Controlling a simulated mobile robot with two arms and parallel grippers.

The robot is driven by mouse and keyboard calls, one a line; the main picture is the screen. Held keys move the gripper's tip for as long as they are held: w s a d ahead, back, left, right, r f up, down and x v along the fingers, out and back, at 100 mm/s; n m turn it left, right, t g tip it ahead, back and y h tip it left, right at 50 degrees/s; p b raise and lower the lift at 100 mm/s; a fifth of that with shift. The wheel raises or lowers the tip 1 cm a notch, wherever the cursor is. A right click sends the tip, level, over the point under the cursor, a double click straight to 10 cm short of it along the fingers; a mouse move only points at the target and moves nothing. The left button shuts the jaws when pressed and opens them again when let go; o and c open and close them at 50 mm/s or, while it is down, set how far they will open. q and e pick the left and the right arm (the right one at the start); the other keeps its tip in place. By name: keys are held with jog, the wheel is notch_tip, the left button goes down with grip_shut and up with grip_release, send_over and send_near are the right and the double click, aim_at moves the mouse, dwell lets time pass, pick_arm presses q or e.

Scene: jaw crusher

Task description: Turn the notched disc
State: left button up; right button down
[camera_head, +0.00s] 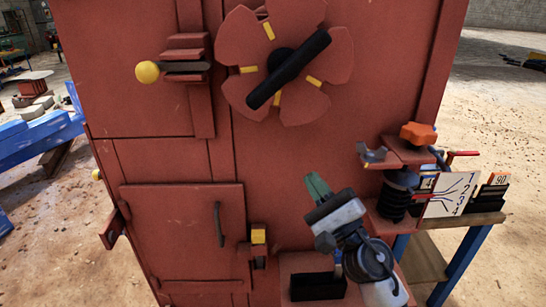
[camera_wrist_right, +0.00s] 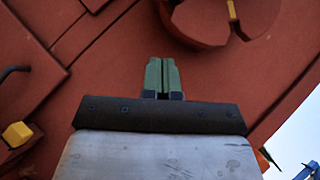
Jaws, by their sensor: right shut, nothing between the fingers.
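The notched disc (camera_head: 232,55) is a red, petal-edged wheel with yellow marks, on the upper face of the red machine. A black bar handle (camera_head: 289,68) lies slanted across its middle, its upper end to the right. The disc's lower edge also shows at the top of the right wrist view (camera_wrist_right: 200,22). My right gripper (camera_head: 317,184) is below the disc, apart from it, with its green fingers together and empty. The fingers (camera_wrist_right: 162,76) also show shut in the right wrist view, pointing toward the machine's face. My left gripper is not in view.
A yellow-knobbed lever (camera_head: 147,72) sticks out left of the disc. A door with a handle (camera_head: 219,224) and a yellow block (camera_head: 258,236) are lower down. An orange knob (camera_head: 418,133) and a side shelf (camera_head: 470,221) stand at the right. The panel between gripper and disc is clear.

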pick_arm(q)
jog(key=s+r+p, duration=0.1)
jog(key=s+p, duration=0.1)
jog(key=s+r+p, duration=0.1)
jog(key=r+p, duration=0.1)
jog(key=p, duration=0.1)
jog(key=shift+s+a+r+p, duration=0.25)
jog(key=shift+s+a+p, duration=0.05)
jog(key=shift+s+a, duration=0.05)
pick_arm(e)
jog(key=s+a+r+x, duration=0.1)
jog(key=s+x, duration=0.1)
jog(key=x, duration=1)
jog(key=shift+w+a+r, duration=0.25)
jog(key=shift+a+r, duration=0.1)
jog(key=shift+a, duration=0.1)
